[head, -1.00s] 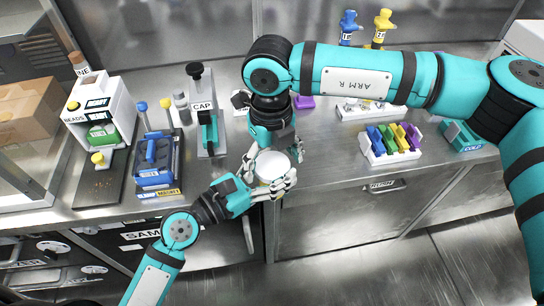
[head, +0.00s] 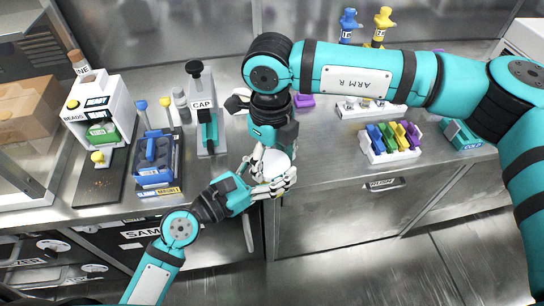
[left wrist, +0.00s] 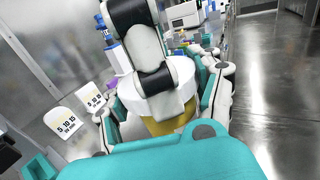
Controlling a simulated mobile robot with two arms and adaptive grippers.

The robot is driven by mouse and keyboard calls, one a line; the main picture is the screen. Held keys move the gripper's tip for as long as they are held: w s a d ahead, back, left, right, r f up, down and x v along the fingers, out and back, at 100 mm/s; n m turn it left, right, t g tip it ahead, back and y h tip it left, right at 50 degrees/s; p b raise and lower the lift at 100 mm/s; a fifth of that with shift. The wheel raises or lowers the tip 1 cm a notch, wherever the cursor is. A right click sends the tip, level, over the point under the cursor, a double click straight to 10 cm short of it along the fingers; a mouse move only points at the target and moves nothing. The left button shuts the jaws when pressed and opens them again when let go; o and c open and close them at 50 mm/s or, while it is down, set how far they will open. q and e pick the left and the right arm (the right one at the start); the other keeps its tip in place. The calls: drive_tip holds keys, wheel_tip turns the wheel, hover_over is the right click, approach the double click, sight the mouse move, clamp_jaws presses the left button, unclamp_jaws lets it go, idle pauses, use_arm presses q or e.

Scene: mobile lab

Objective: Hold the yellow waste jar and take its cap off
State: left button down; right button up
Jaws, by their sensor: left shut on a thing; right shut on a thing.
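The yellow waste jar (left wrist: 168,125) shows in the left wrist view as a yellow body under a wide white cap (left wrist: 183,96). In the head view the white cap (head: 276,163) is seen from above at the bench's front edge, and the body is mostly hidden by fingers. My left gripper (head: 268,187) comes in from the lower left and is shut on the jar's body. My right gripper (head: 270,160) comes down from above and is shut on the cap. The left wrist view shows the cap over the jar; whether a gap lies between them is hidden.
A capping stand (head: 205,120) labelled CAP and a blue rack (head: 157,162) stand left of the grippers. A white rack with coloured pieces (head: 392,150) stands to the right. The steel bench (head: 325,160) is clear just right of the jar. Drawers lie below its front edge.

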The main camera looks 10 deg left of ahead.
drive_tip(key=o, duration=1.3)
drive_tip(key=shift+r, duration=0.1)
